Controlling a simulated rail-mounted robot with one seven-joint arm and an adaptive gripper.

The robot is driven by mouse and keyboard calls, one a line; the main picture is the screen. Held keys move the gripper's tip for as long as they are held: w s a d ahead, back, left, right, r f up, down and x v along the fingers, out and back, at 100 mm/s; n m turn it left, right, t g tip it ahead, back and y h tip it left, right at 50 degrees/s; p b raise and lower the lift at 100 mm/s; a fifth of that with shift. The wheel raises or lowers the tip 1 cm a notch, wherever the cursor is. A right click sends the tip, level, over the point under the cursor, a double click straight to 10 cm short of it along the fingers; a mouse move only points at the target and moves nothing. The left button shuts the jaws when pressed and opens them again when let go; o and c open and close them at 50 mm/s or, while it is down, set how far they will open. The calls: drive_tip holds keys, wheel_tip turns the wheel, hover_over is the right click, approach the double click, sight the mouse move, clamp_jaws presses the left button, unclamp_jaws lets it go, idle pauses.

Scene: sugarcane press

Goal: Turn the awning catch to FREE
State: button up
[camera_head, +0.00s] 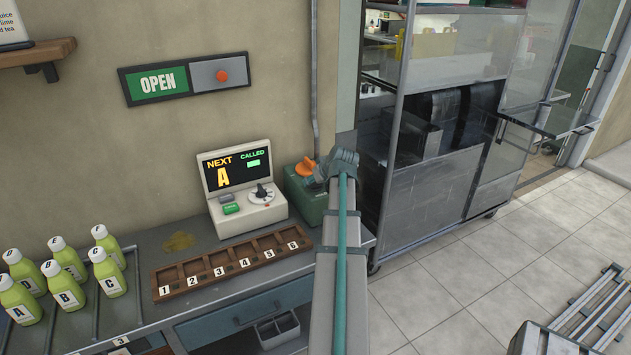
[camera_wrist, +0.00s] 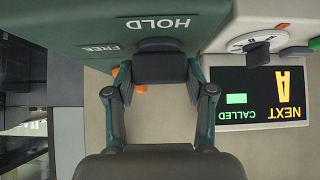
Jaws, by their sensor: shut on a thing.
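The awning catch is a green box (camera_head: 302,194) with an orange handle (camera_head: 305,168) on top, at the right end of the counter. In the wrist view the picture is upside down, and the box face (camera_wrist: 85,22) shows a large HOLD label (camera_wrist: 158,23) and a smaller FREE label (camera_wrist: 100,49). My gripper (camera_head: 341,160) is at the handle's right side in the head view.
A ticket display (camera_head: 240,185) reading NEXT A stands just left of the catch. A numbered wooden rack (camera_head: 232,262) and several green bottles (camera_head: 65,270) are further left on the counter. A vertical pipe (camera_head: 315,80) and a glass-sided metal cabinet (camera_head: 440,150) are close by.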

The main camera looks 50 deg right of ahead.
drive_tip(key=o, duration=1.2)
drive_tip(key=shift+c, duration=0.2)
drive_tip(key=v, duration=1.2)
